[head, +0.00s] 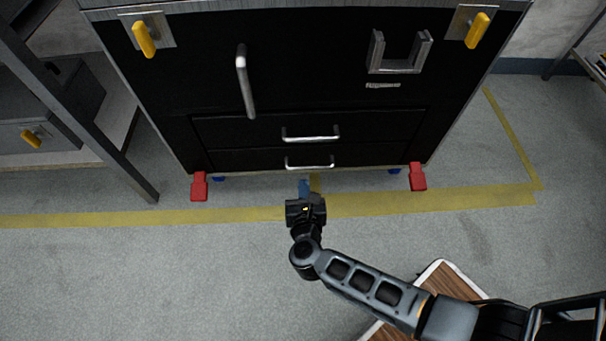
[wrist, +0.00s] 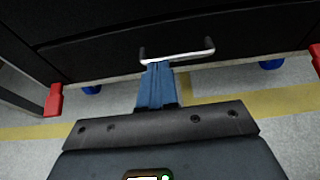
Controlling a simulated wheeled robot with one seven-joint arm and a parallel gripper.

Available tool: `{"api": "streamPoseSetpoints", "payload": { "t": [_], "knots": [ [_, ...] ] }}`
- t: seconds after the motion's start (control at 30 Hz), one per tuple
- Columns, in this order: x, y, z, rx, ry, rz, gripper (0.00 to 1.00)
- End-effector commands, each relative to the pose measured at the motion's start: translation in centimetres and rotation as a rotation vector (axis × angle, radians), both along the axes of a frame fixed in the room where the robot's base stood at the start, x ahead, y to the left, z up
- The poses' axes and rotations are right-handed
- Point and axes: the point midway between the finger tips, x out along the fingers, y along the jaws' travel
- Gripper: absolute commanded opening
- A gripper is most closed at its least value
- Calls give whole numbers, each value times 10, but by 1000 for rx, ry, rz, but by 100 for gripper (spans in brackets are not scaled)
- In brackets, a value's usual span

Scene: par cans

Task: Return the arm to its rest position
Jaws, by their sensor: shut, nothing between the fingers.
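My gripper (head: 305,187) is shut and empty, with its blue fingers together. It points at the lower front of a black cabinet (head: 300,95), over the floor in the head view. In the wrist view the gripper's blue fingers (wrist: 157,84) reach up close below a silver drawer handle (wrist: 177,54). I cannot tell whether they touch it. My arm stretches from the lower right of the head view to the middle.
The cabinet has two drawers with silver handles, a vertical handle (head: 245,82), yellow latches (head: 144,39) and red wheel pedals (head: 199,186). A metal shelf (head: 80,115) stands at left. A wood-topped piece (head: 437,281) lies below my arm. Grey floor is clear at lower left.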

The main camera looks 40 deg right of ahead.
Motion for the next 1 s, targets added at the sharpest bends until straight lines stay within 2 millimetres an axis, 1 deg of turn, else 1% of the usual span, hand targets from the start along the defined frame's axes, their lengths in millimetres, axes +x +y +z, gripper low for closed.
{"api": "streamPoseSetpoints", "payload": {
  "t": [0.13, 0.37, 0.47, 0.57, 0.67, 0.77, 0.87, 1.0],
  "knots": [
    [-8, 5, 3, 1, 0, -1, 0],
    [-9, 7, 3, 1, 0, -1, 0],
    [-12, 4, 5, -18, 4, 10, 0],
    [-23, -3, 13, -104, 26, 60, 0],
    [-45, -14, 31, -286, 72, 157, 0],
    [-74, -22, 57, -536, 135, 276, 0],
    [-104, -23, 84, -798, 205, 388, 0],
    [-149, -17, 124, -1175, 316, 522, 0]
  ]
}}
